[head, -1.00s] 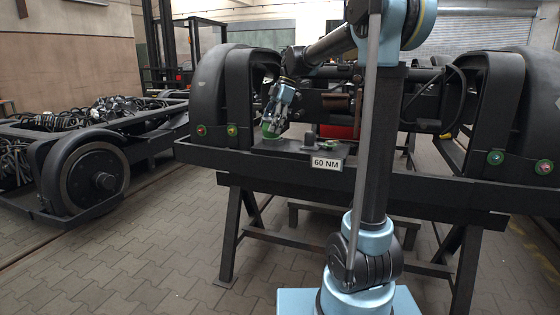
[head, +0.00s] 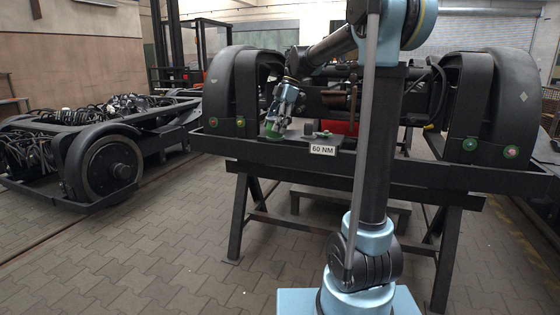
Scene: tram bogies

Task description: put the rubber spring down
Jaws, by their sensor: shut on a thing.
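My gripper (head: 276,122) points down at the left part of the dark workbench-like ledge, in front of the bogie. It is small in the head view, and its fingers are shut on the rubber spring (head: 272,131), which shows as a small green patch at the fingertips. The spring is at or just above the ledge (head: 400,170); I cannot tell whether it touches. The fingers hide part of it.
A small dark part (head: 322,133) stands on the ledge right of my gripper, above a "60 NM" sign (head: 322,149). Another bogie (head: 105,165) stands at left. The paved floor in front is open.

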